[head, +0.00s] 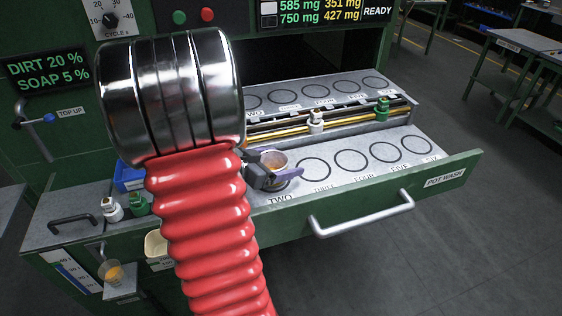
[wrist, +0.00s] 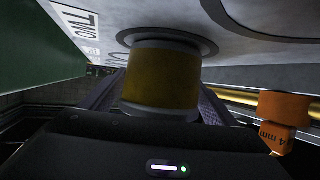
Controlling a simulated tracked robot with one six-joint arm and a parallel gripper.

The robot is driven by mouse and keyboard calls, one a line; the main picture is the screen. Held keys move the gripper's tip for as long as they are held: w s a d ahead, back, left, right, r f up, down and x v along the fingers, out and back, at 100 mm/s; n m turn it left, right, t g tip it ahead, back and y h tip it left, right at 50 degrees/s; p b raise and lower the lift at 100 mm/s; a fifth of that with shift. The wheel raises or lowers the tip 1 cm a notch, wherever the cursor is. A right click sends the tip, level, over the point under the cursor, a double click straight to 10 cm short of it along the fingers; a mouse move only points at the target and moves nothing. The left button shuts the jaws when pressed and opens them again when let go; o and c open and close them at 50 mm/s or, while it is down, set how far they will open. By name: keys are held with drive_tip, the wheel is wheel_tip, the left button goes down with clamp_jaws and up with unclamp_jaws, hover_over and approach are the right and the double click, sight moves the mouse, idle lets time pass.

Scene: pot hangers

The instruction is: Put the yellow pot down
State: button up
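The yellow pot (wrist: 160,82) sits between the fingers of my gripper (head: 274,172) in the wrist view, which looks upside down. Its base is at a ring on the drawer tray, close to the TWO label. I cannot tell whether base and tray touch. In the head view the pot's pale rim and amber inside (head: 272,161) show beside a purple finger, over the front row near TWO. The fingers flank the pot closely and seem shut on it. My red arm sleeve hides the tray further left.
An orange fitting (wrist: 284,108) is close by in the wrist view. A handle (head: 362,214) sticks out in front.

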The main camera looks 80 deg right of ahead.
drive_tip(key=shift+o, duration=0.8)
drive_tip(key=shift+r, duration=0.1)
drive_tip(key=shift+w+a+r, duration=0.3)
drive_tip(key=shift+w+a, duration=0.05)
drive_tip(key=shift+a, duration=0.05)
drive_tip(key=v, duration=1)
drive_tip(key=shift+w+a+r, duration=0.15)
drive_tip(key=shift+a, duration=0.2)
